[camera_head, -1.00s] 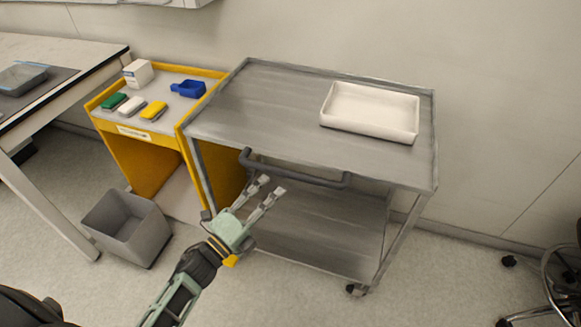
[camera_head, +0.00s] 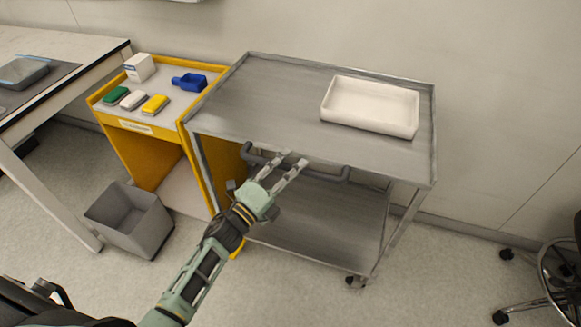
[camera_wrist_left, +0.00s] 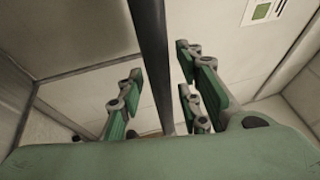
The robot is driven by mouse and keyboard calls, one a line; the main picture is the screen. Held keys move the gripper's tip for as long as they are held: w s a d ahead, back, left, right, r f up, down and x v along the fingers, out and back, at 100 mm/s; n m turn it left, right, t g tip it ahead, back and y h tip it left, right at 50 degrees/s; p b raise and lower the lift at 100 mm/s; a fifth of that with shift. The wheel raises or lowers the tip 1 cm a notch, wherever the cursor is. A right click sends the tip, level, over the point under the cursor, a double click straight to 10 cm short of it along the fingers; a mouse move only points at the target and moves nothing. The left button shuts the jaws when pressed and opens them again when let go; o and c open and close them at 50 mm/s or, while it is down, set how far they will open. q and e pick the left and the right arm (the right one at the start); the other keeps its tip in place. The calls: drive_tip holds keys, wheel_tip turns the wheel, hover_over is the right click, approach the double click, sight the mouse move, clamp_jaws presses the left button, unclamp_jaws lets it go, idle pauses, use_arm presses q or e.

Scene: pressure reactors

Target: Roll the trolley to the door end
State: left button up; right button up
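The grey metal trolley (camera_head: 270,90) stands against the wall with a white tray (camera_head: 370,105) on its top. Its dark handle bar (camera_head: 320,178) runs along the near side, below the top edge. My left gripper (camera_head: 288,160) is at the handle, in front of the bar's middle. In the left wrist view the handle bar (camera_wrist_left: 155,50) passes between the two open fingers of my left gripper (camera_wrist_left: 165,105), with gaps beside it; I see no grip on it. My right gripper is not in view.
A yellow cart (camera_head: 165,140) with sponges, a white box and a blue scoop stands close at the trolley's left. A grey bin (camera_head: 130,220) is on the floor before it. A wheeled chair (camera_head: 560,275) is at the right edge. Floor right of the trolley is partly clear.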

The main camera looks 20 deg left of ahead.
use_arm(q)
clamp_jaws()
drive_tip(key=shift+d, duration=0.15)
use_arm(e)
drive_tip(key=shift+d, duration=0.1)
